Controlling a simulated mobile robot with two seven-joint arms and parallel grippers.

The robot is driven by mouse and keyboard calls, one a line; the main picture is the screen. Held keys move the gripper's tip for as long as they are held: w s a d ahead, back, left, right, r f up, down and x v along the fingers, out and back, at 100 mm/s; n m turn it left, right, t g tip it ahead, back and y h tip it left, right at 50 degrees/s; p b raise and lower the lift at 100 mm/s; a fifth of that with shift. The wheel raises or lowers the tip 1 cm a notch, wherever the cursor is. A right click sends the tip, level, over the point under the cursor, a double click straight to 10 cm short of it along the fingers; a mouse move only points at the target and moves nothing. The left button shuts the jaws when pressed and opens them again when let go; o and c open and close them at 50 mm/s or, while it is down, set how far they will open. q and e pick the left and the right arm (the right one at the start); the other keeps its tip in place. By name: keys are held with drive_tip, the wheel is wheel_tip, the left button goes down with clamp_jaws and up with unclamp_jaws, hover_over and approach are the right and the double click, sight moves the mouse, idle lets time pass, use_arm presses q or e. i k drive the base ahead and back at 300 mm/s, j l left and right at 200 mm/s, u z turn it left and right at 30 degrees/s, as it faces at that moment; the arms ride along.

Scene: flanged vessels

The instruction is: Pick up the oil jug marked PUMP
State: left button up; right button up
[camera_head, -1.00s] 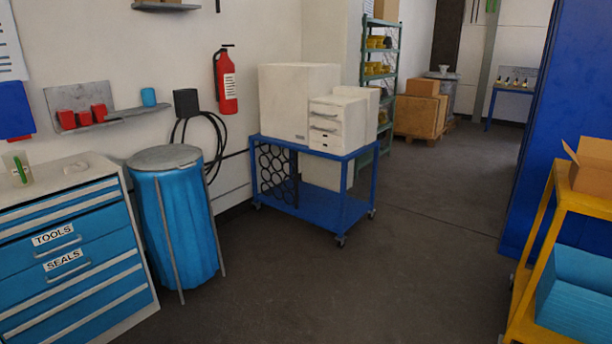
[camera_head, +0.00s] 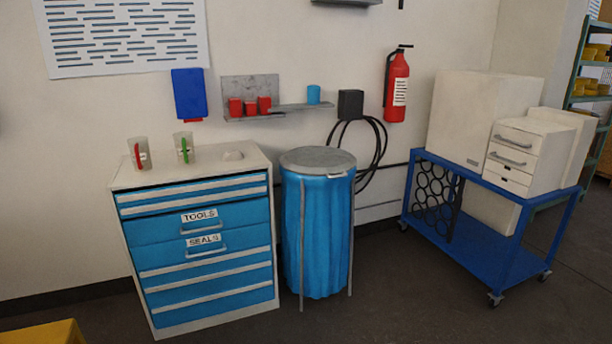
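No marking that reads PUMP can be made out in this view. Two clear jug-like containers stand upright on top of the blue and white drawer cabinet (camera_head: 212,312). The left container (camera_head: 139,153) has a red part, and the right container (camera_head: 184,149) has a green part. Any lettering on them is too small to read. The cabinet's drawers are closed, and two carry labels reading TOOLS and SEALS. Neither of my grippers is in view.
A blue lidded bin (camera_head: 318,230) stands right of the cabinet. A blue wheeled cart (camera_head: 480,262) bears white boxes. A wall shelf (camera_head: 290,108) holds red and blue cups. A yellow surface (camera_head: 42,334) shows at bottom left. Dark floor lies open in front.

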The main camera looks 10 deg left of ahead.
sight(184, 143)
drive_tip(key=i+j+u, duration=0.15)
drive_tip(key=i+u, duration=0.8)
drive_tip(key=i+l, duration=0.05)
drive_tip(key=i, duration=0.05)
